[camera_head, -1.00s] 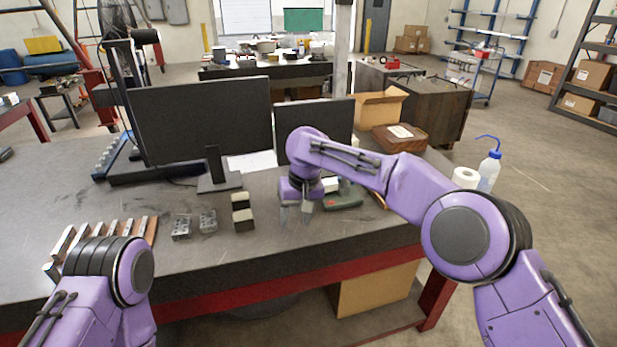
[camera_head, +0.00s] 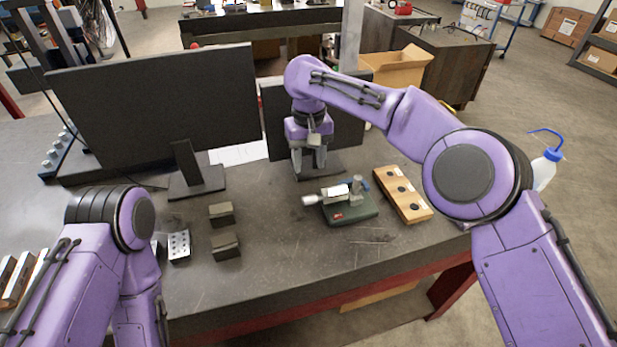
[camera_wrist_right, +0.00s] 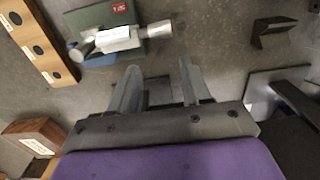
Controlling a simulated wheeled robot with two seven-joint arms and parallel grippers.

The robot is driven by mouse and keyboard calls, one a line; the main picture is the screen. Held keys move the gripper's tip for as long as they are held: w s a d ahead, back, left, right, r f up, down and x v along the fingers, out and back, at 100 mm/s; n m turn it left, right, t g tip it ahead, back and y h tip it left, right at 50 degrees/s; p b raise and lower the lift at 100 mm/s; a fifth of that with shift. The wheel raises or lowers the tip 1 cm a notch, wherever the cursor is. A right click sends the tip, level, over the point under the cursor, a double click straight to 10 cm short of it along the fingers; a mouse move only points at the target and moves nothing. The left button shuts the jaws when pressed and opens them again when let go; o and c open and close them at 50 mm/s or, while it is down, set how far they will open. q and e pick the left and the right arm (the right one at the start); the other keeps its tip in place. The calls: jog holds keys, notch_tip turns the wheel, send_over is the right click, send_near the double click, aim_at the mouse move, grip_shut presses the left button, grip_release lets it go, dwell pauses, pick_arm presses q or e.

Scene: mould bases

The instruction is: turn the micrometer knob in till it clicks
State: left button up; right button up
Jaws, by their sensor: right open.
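The micrometer (camera_head: 334,195) sits in a stand on a dark green base (camera_head: 350,214) on the bench. Its pale knob (camera_head: 311,200) points left in the head view. In the wrist view the knob (camera_wrist_right: 159,29) points right, and the green base (camera_wrist_right: 100,14) is at the top. My right gripper (camera_head: 309,165) is open and empty, fingers down, behind the micrometer as the head sees it. In the wrist view its fingertips (camera_wrist_right: 158,68) are apart from the knob. My left arm is at the lower left; its gripper cannot be made out.
A wooden block with dark round spots (camera_head: 402,194) lies right of the micrometer. Two dark blocks (camera_head: 225,246) and a holed metal block (camera_head: 179,246) lie to its left. Two monitors (camera_head: 160,110) stand behind. Bench in front of the micrometer is clear.

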jog(key=p, duration=0.1)
send_over(310, 197)
notch_tip(310, 197, down, 4)
jog(key=shift+w+a+f, duration=0.1)
jog(key=shift+w+a, duration=0.05)
notch_tip(310, 197, down, 6)
jog(key=shift+w+r+p, duration=0.1)
jog(key=shift+r+p, duration=0.1)
jog(key=shift+p, duration=0.45)
jog(key=shift+w+f, duration=0.1)
jog(key=shift+w, duration=0.05)
jog(key=shift+s+r, duration=0.35)
jog(key=shift+s, duration=0.1)
jog(key=c, duration=0.8)
pick_arm(q)
jog(key=s+r, duration=0.2)
jog(key=shift+r, duration=0.35)
pick_arm(e)
jog(key=shift+o, duration=0.2)
